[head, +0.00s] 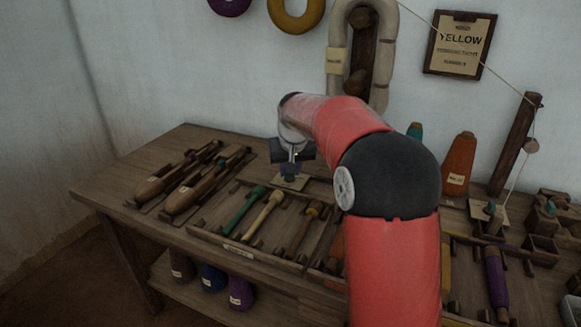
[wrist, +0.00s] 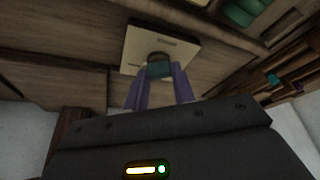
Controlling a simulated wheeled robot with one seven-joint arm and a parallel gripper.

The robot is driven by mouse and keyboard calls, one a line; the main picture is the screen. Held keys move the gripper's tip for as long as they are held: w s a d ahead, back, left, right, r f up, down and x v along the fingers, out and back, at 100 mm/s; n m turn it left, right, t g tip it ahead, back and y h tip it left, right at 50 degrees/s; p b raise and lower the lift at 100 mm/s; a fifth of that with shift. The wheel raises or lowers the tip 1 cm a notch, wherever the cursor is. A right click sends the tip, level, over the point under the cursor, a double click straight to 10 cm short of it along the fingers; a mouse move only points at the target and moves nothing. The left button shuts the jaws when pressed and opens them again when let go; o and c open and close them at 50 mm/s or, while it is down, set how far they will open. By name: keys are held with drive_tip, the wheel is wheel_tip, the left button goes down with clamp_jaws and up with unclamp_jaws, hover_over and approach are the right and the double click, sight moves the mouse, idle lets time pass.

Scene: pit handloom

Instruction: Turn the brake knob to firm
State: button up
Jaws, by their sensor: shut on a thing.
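A small teal knob (wrist: 160,70) stands on a square cream plate (wrist: 135,48) on the bench. My gripper (wrist: 160,82) is over it, with one finger on each side, and is shut on the knob. In the head view my gripper (head: 290,172) points down at the same plate (head: 299,183), at the back of the bench, and partly hides the knob. The print on the plate is too small to read, so I cannot tell the knob's setting.
Two wooden shuttles (head: 190,196) lie on the bench's left. A tray of bobbins (head: 240,210) lies in front of my gripper. A second cream plate with a small knob (head: 490,208) is at the right, near a wooden post (head: 514,145).

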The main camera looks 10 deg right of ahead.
drive_tip(key=shift+m, duration=0.5)
drive_tip(key=o, duration=1)
drive_tip(key=v, duration=0.7)
drive_tip(key=shift+s+a+r, duration=0.15)
drive_tip(key=shift+a+r, duration=0.05)
drive_tip(key=shift+r, duration=0.2)
